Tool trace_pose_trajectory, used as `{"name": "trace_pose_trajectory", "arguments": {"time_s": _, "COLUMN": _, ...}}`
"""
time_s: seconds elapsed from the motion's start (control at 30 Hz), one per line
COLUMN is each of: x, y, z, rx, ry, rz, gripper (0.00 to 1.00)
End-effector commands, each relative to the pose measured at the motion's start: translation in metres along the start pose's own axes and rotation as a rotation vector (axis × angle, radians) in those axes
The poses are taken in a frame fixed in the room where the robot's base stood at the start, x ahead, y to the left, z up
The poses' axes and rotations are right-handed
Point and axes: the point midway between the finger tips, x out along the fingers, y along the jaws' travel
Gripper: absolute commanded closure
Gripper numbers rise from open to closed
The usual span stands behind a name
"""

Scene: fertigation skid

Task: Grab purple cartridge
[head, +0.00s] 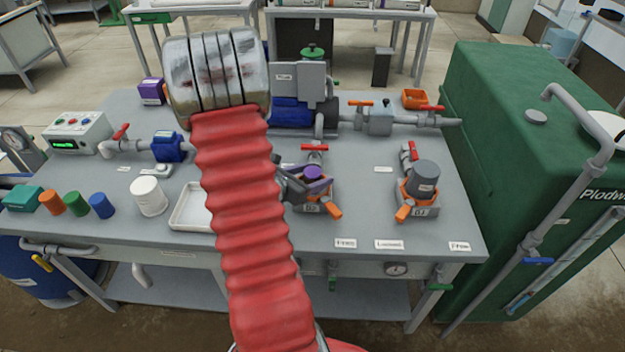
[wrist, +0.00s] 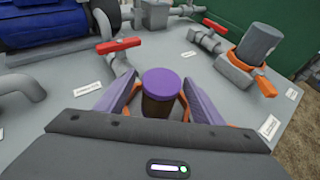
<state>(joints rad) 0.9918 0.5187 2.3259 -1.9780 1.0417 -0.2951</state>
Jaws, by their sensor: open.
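The purple cartridge (head: 315,173) stands in an orange-and-grey holder (head: 314,207) on the grey bench, in the middle of the head view. In the wrist view, the purple cartridge (wrist: 162,80) shows its flat purple top and a dark body below. My gripper (wrist: 160,105) is open, with one finger on each side of the cartridge. Its lower body and most of its holder are hidden behind my gripper there. In the head view, my gripper (head: 300,186) is beside the cartridge, partly hidden by my red arm.
A second holder with a grey cartridge (head: 425,177) stands to the right. A red-handled valve (head: 314,148) and pipe are just behind the purple cartridge. A white tray (head: 190,222) and several coloured cylinders are to the left. A green tank (head: 530,150) borders the bench's right side.

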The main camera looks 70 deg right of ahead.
Motion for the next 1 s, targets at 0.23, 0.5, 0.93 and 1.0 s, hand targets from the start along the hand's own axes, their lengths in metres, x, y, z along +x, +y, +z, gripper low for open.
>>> {"name": "trace_pose_trajectory", "arguments": {"time_s": 0.23, "x": 0.0000, "y": -0.0002, "z": 0.0000, "rx": 0.000, "ry": 0.000, "rz": -0.001, "gripper": 0.41}}
{"name": "trace_pose_trajectory", "arguments": {"time_s": 0.5, "x": 0.0000, "y": -0.0004, "z": 0.0000, "rx": 0.000, "ry": 0.000, "rz": -0.001, "gripper": 0.60}}
{"name": "trace_pose_trajectory", "arguments": {"time_s": 0.93, "x": 0.0000, "y": -0.0003, "z": 0.0002, "rx": 0.000, "ry": 0.000, "rz": -0.001, "gripper": 0.85}}
{"name": "trace_pose_trajectory", "arguments": {"time_s": 1.0, "x": 0.0000, "y": -0.0003, "z": 0.0002, "rx": 0.001, "ry": 0.000, "rz": -0.001, "gripper": 0.85}}
